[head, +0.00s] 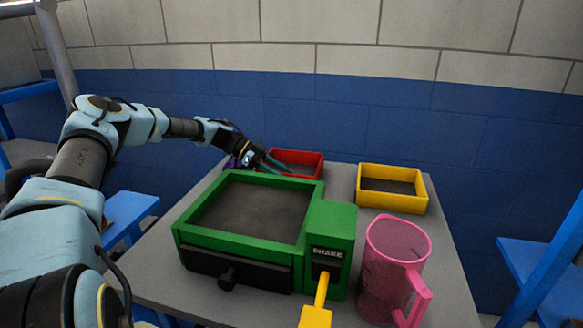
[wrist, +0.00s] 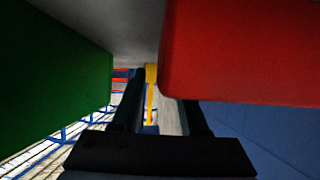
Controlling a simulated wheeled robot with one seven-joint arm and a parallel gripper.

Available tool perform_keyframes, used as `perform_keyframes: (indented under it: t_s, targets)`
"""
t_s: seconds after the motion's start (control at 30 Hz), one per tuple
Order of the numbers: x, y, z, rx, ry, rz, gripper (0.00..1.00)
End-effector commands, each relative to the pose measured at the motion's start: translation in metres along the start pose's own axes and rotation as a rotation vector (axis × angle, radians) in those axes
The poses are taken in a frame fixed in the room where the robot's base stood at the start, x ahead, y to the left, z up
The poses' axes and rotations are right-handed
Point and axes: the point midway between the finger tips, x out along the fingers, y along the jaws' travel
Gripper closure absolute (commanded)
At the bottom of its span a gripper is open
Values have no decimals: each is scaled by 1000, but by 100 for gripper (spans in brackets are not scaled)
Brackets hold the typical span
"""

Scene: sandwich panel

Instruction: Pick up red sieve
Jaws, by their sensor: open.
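The red sieve (head: 303,155) is a low red box at the back of the table, behind the green shaker box; its near side is partly hidden by that box and my gripper. My gripper (head: 276,165) is open at the sieve's left side. In the wrist view the red sieve (wrist: 245,52) fills the upper right, close to the right finger. My gripper's two fingers (wrist: 163,92) stand apart with nothing held between them. I cannot tell whether a finger touches the sieve.
The green shaker box (head: 310,222) stands close in front, and its green wall (wrist: 50,75) is left of the fingers in the wrist view. A yellow sieve (head: 392,202) stands to the right, and a pink jug (head: 385,275) stands in front of it. A blue wall is behind.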

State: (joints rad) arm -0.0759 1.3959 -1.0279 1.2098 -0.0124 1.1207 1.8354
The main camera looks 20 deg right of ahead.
Motion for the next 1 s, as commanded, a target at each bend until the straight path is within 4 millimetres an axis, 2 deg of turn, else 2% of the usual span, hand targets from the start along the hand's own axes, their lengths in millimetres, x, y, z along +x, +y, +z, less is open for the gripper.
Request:
perform_keyframes:
  t_s: [0.1, 0.3, 0.7, 1.0]
  targets:
    - [7, 0, 0, -1, 0, 1, 56]
    - [8, 0, 1, -1, 0, 0, 56]
    - [7, 0, 1, -1, 0, 0, 100]
    - [7, 0, 1, -1, 0, 0, 100]
